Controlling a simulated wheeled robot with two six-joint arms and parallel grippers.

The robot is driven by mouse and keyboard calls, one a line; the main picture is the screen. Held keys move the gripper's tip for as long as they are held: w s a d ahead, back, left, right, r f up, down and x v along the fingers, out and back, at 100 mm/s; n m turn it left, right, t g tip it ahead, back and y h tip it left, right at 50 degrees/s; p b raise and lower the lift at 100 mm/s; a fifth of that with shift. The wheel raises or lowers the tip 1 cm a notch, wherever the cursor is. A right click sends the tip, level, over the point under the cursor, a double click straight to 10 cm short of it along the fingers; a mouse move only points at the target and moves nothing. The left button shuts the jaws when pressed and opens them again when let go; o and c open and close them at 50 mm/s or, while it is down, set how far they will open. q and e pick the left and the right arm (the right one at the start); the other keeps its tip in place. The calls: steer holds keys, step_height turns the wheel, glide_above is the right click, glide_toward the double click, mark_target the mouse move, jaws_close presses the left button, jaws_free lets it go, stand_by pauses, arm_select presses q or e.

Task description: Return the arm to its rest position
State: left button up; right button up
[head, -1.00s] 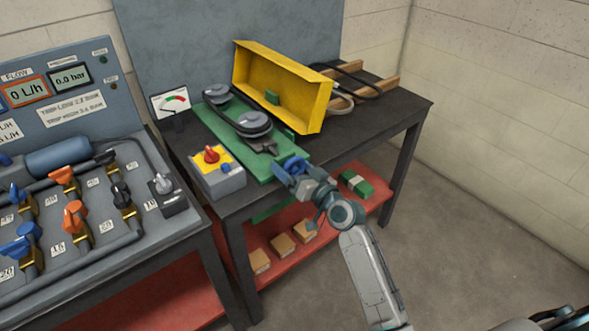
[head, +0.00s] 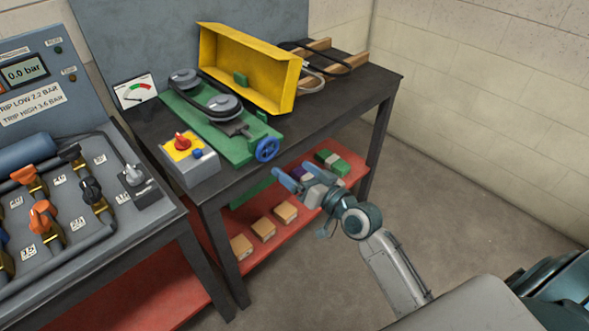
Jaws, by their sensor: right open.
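My right gripper (head: 284,177) is open and empty. It is in front of the workbench's front edge, apart from the blue handwheel (head: 267,149) on the end of the green belt-drive base (head: 215,138). My right arm reaches in from the lower right of the head view. My left gripper is not in view.
The dark workbench (head: 345,108) carries a yellow guard (head: 250,75), a control box (head: 190,165) with a red knob and a gauge (head: 136,92). Its red lower shelf (head: 250,259) holds several small boxes. A valve panel (head: 70,215) stands at left. The floor (head: 465,215) at right is clear.

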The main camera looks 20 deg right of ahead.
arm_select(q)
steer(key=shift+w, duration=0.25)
